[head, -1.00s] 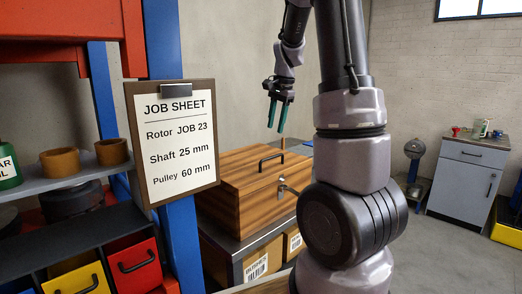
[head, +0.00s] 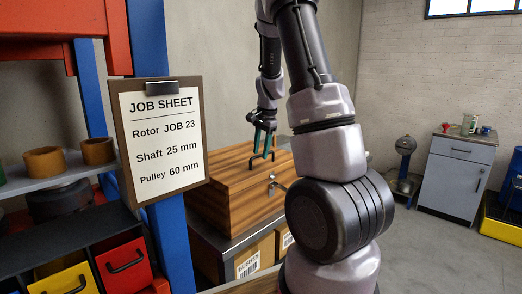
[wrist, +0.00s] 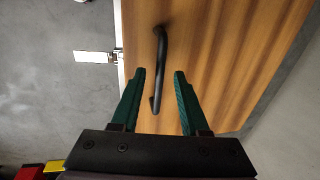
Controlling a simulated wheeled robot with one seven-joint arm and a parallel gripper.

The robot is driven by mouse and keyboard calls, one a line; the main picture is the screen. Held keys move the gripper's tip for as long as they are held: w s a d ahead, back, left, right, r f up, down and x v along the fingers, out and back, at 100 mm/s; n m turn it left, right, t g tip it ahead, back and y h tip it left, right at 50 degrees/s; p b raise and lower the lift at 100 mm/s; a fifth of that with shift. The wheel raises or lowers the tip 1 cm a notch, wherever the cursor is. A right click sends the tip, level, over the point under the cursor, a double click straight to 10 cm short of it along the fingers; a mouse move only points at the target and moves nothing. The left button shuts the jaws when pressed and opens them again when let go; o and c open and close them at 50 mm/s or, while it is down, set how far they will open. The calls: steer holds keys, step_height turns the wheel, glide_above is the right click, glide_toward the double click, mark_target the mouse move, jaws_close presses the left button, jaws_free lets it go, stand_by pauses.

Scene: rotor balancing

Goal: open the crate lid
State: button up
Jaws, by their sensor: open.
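The wooden crate (head: 235,203) stands on a metal-topped bench, its lid (head: 232,168) shut. A black bar handle (head: 258,158) is on top of the lid, and a metal latch (head: 272,187) is on its front side. My gripper (head: 261,156) is at the handle from above, fingers pointing down. In the wrist view the handle (wrist: 160,65) runs between the two green fingertips (wrist: 159,72) of my open gripper, with gaps on both sides. The latch also shows in the wrist view (wrist: 95,57), standing out from the crate's edge.
A job sheet clipboard (head: 158,140) hangs on a blue post at left, near the crate. Cardboard boxes (head: 254,258) sit below the bench top. A grey cabinet (head: 457,178) stands far right, with open floor before it.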

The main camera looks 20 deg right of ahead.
jaws_close()
stand_by(1.4)
